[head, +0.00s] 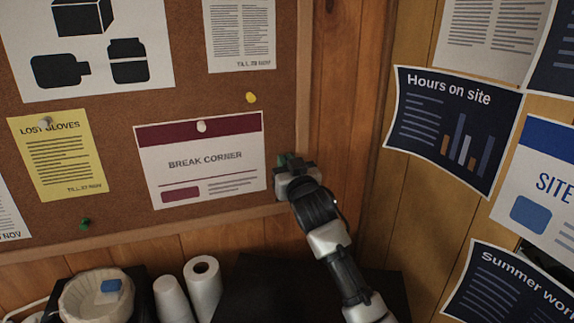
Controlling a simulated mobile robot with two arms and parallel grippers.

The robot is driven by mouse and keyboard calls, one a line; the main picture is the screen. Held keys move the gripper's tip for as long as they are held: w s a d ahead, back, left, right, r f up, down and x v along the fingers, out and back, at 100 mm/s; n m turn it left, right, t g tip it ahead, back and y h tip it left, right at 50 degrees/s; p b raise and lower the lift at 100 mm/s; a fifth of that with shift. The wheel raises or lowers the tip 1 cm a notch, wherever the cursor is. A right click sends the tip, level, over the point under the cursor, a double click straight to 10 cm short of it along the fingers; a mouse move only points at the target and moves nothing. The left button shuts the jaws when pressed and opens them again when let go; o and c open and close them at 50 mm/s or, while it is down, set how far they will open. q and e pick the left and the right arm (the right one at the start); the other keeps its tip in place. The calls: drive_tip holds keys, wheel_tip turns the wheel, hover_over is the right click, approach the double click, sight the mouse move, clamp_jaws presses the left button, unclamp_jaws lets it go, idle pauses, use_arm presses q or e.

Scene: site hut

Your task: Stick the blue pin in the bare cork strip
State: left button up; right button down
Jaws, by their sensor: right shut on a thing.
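My right gripper (284,166) is at the lower right of the cork board (180,103), by the wooden frame and just right of the BREAK CORNER notice (203,165). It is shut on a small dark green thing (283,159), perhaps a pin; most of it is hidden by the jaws. I cannot tell if it touches the cork. A narrow strip of bare cork (281,125) runs between the notice and the frame. I see no pin that is clearly blue. My left gripper is not in view.
A yellow pin (251,97) and a green pin (84,223) sit in bare cork. White pins hold the LOST GLOVES sheet (65,160) and the BREAK CORNER notice. Below stand a pale basket (70,300) and white rolls (203,285). Posters cover the right wall.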

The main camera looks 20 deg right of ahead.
drive_tip(key=shift+w, duration=0.5)
idle(1.8)
idle(0.9)
drive_tip(key=c, duration=1.1)
unclamp_jaws()
